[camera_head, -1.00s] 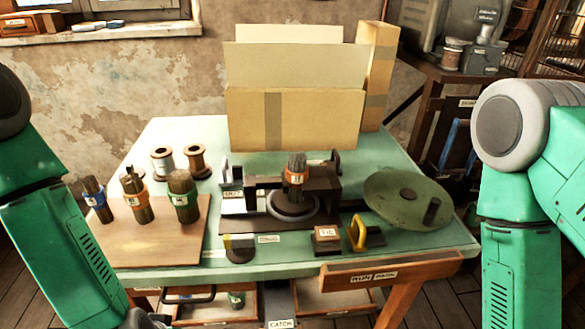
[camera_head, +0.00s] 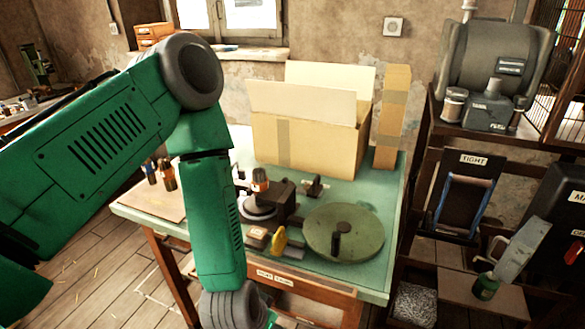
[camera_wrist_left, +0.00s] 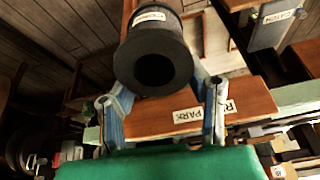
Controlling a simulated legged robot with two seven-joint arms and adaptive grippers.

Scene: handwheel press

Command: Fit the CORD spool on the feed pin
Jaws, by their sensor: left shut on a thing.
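In the left wrist view a dark spool (camera_wrist_left: 155,60) with a round flange and a centre hole faces the camera. It carries a pale label, too blurred to read surely. My left gripper (camera_wrist_left: 162,83) is shut on this spool, with a blue-grey finger at each side. In the head view my left arm reaches down in front of the bench, and its gripper is below the frame. I cannot make out the feed pin surely. Two small spools, (camera_head: 453,105) and (camera_head: 518,114), stand by the grey machine (camera_head: 490,105) on the right-hand shelf. My right gripper is out of view.
The green bench (camera_head: 375,255) holds an open cardboard box (camera_head: 300,140), a round green disc (camera_head: 344,230) with a knob, a press and a yellow-handled tool (camera_head: 279,240). Floor is open at lower left.

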